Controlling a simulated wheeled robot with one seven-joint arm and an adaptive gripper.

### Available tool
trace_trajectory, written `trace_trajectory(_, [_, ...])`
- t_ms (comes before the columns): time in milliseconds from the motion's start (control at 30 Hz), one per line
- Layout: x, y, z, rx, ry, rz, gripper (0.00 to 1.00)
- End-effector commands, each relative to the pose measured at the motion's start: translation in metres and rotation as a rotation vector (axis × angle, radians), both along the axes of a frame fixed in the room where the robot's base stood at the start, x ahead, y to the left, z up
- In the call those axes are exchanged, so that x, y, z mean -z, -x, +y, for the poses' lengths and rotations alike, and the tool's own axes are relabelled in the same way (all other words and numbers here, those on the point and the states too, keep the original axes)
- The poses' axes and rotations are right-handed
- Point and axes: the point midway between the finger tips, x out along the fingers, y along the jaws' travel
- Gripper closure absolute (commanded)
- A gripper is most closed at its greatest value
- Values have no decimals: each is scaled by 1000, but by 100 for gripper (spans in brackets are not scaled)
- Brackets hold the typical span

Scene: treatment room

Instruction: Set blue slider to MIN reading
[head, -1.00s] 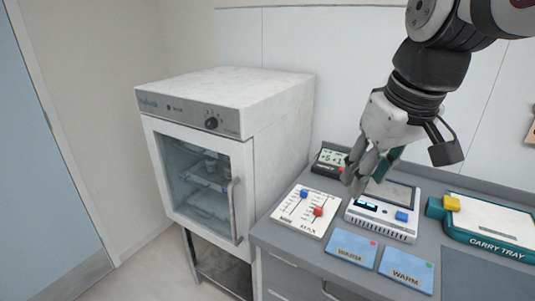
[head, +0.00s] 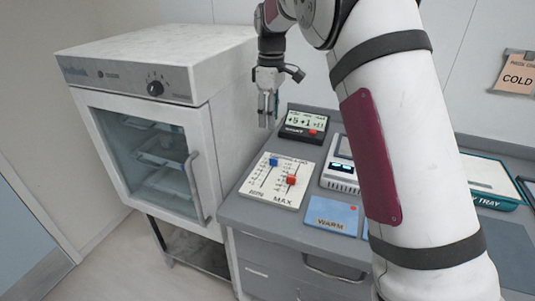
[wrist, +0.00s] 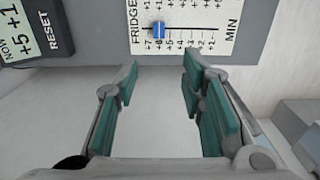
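The blue slider (head: 273,161) sits near the far end of the left track on a white panel (head: 256,196) on the counter. In the wrist view the blue slider (wrist: 159,29) is around +6, near the FRIDGE end, away from the MIN label at the track's right end. My gripper (head: 267,108) points down above and beyond the panel, near the counter's left side. In the wrist view my gripper (wrist: 160,78) is open and empty, its green-padded fingers apart from the slider, with the counter edge beyond the fingertips.
A red slider (head: 292,181) is on the right track. A display box (head: 304,123) reading +5 +1 with a RESET label stands behind the panel. A white device (head: 340,177), a blue WARM card (head: 331,213) and a glass-door cabinet (head: 155,150) are nearby. My arm hides part of the counter.

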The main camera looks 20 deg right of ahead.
Motion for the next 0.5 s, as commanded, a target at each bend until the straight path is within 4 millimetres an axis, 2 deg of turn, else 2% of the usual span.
trace_trajectory(233, [23, -1, 0, -8, 2, 5, 63])
trace_trajectory(500, [75, -1, 0, -7, 2, 7, 63])
